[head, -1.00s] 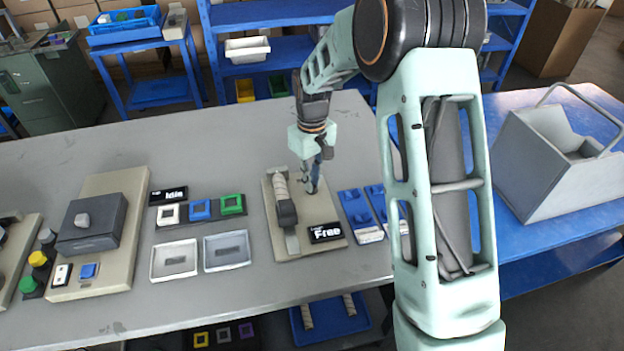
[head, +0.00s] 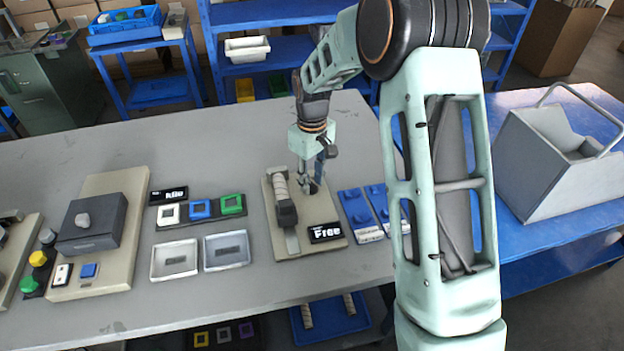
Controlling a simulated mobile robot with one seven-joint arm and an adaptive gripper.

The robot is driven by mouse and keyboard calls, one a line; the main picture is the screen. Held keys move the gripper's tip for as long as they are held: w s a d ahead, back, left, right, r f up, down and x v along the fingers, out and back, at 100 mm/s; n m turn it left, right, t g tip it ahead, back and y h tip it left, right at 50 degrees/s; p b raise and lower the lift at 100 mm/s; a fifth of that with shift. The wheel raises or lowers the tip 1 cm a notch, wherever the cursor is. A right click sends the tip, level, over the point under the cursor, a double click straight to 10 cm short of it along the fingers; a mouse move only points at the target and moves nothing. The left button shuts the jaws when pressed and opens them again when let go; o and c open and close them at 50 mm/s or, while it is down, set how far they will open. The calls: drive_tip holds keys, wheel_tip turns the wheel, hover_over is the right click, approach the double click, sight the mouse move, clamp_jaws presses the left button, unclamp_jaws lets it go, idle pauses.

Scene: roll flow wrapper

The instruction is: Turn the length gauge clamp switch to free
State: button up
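The length gauge (head: 292,241) is a beige board on the grey table, with a ribbed roll (head: 280,187) and a dark sliding block (head: 286,213) on a light rail. The clamp switch (head: 314,187) is a small dark shape at the board's right side, mostly hidden by my gripper. My gripper (head: 309,188) points down at the switch, its fingertips close to it or touching. The fingers are too small to tell whether they are open or shut.
Blue blocks (head: 356,207) lie close right of the board. Two shallow trays (head: 228,252) and white, blue and green buttons (head: 201,209) are to its left. A grey box unit (head: 92,223) stands farther left. A grey bin (head: 545,160) is at right. The table behind the buttons is clear.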

sight(312, 184)
drive_tip(key=shift+r, duration=0.1)
wheel_tip(312, 184, up, 12)
idle(0.5)
idle(0.4)
